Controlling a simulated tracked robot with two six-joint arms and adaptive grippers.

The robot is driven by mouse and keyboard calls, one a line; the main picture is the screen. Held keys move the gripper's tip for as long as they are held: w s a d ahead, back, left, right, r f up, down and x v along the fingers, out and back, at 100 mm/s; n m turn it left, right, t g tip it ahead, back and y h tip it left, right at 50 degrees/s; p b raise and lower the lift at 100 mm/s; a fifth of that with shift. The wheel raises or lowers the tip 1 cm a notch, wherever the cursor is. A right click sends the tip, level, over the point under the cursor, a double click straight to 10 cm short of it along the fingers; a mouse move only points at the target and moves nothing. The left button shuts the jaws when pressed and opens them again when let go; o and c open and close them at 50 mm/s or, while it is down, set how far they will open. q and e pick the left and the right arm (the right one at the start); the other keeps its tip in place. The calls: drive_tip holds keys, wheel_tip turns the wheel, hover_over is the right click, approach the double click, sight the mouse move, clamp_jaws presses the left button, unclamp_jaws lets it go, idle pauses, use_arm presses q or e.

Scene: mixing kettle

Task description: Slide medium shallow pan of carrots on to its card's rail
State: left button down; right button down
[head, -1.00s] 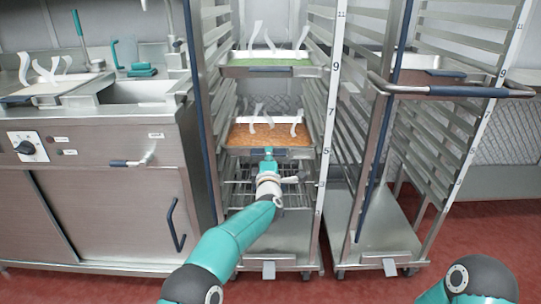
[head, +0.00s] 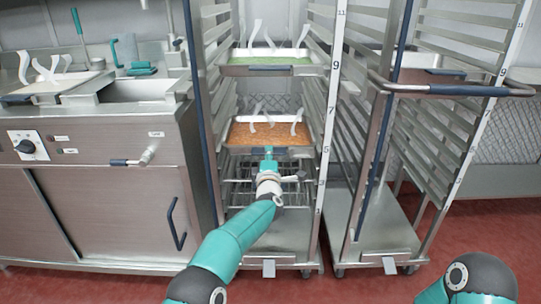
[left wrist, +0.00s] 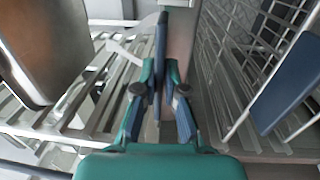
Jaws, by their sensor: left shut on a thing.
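The medium shallow pan of carrots (head: 229,140) has orange contents and sits level inside the left rack, between the marks 5 and 7 on the numbered strip (head: 329,125). My left gripper (head: 268,153) is at the middle of its front edge. In the left wrist view my left gripper (left wrist: 160,90) is shut on the dark blue front grip (left wrist: 161,50) of the pan. Whether the pan's sides rest on rails is hard to tell. I cannot make out a card. My right gripper is out of view.
A pan with green contents (head: 268,69) is on a higher level of the left rack. A wire shelf (head: 238,188) lies below the carrots. A second rack (head: 375,190) with a pan stands to the right. A steel counter (head: 105,200) stands to the left.

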use_arm(q)
drive_tip(key=shift+a+r, duration=0.1)
drive_tip(key=shift+r, duration=0.3)
drive_tip(key=c, duration=1.3)
unclamp_jaws()
drive_tip(key=o, duration=0.4)
drive_tip(key=shift+s+f, duration=0.1)
drive_tip(key=shift+f, duration=0.5)
drive_tip(key=shift+o, duration=1)
drive_tip(key=shift+r, duration=0.15)
drive_tip(key=s+b, duration=0.7)
drive_tip(key=b, duration=0.2)
drive_tip(key=shift+f, duration=0.2)
